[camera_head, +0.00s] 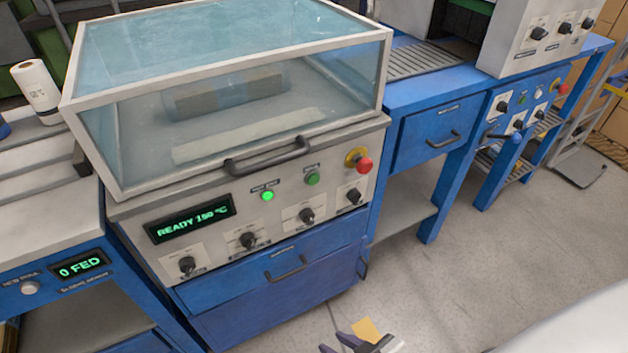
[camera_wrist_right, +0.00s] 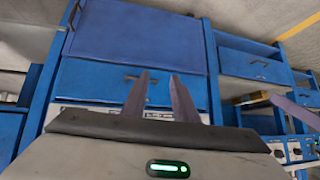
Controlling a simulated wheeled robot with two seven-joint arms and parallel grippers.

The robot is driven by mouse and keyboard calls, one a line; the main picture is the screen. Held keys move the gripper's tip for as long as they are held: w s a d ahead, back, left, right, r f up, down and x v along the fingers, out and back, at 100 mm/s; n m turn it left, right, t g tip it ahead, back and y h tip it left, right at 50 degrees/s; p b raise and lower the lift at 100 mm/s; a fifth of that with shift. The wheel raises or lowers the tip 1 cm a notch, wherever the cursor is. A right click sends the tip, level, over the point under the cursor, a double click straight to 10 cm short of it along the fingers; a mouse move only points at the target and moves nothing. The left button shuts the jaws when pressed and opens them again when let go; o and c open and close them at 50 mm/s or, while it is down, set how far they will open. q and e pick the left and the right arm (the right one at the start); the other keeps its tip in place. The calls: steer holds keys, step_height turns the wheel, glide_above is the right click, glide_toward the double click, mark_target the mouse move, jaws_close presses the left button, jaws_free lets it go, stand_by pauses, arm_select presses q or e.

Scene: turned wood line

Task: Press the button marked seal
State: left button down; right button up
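The sealing machine (camera_head: 240,220) has a front panel with a green display reading READY 150 °C. A brightly lit green round light or button (camera_head: 267,196) and a darker green button (camera_head: 312,178) sit on the panel. The small labels above both are too blurred to read, so I cannot tell which is marked seal. My right gripper (camera_head: 335,342) is low at the bottom edge of the head view, in front of the machine and well apart from its panel. In the right wrist view its two fingers (camera_wrist_right: 160,82) are apart with nothing between them.
A red emergency stop (camera_head: 363,164) is right of the green buttons, and several black knobs line the panel below. A clear lid (camera_head: 240,95) with a dark handle covers the machine's top. Blue drawers (camera_head: 280,267) are underneath. Grey floor (camera_head: 450,290) is open at right.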

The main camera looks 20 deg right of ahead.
jaws_close()
stand_by(1.4)
